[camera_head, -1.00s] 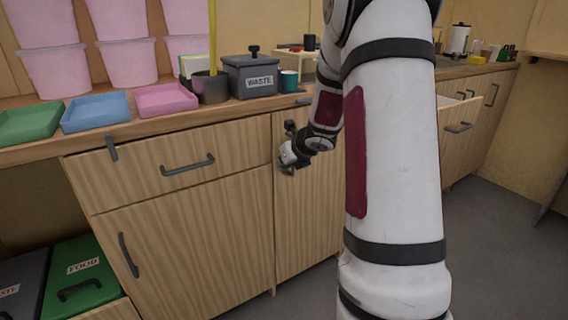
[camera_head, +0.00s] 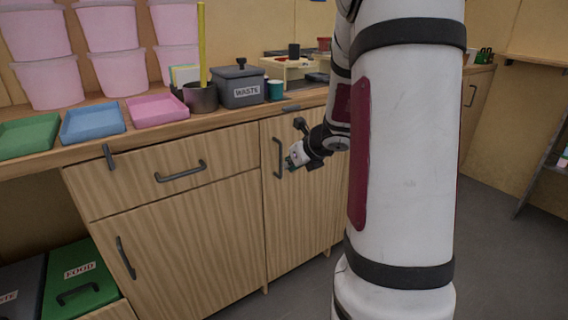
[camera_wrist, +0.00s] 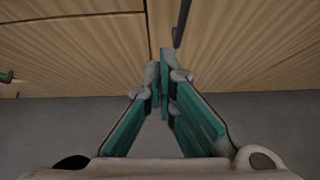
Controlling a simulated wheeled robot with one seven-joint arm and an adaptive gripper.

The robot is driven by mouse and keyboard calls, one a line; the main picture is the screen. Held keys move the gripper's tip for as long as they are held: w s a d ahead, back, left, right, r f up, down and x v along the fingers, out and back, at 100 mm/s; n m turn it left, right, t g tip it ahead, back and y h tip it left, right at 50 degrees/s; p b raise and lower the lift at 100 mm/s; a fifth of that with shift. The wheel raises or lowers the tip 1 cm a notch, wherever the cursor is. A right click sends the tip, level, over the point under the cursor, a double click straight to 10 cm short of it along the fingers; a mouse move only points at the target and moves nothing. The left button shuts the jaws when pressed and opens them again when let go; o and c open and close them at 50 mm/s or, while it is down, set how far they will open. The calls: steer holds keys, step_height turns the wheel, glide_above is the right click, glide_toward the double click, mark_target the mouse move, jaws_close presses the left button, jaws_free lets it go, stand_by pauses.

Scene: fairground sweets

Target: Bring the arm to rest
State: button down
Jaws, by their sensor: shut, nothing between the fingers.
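My gripper (camera_head: 291,158) hangs in front of the wooden cabinet, at about the height of its drawer, in the head view. In the wrist view my gripper (camera_wrist: 163,82) has its teal-sided fingers together at the tips, with nothing between them. It points at the cabinet front (camera_wrist: 80,50), with the grey floor (camera_wrist: 50,125) below. My arm is bent, and its large white link covers the right middle of the head view, hiding part of the counter and cabinets behind it.
The cabinet has a drawer handle (camera_head: 180,171) and door handles close to my gripper (camera_head: 278,158). Floor is open at right.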

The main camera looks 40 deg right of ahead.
steer(key=shift+s+a+r, duration=0.1)
steer(key=shift+s+r, duration=0.3)
steer(key=shift+s, duration=0.05)
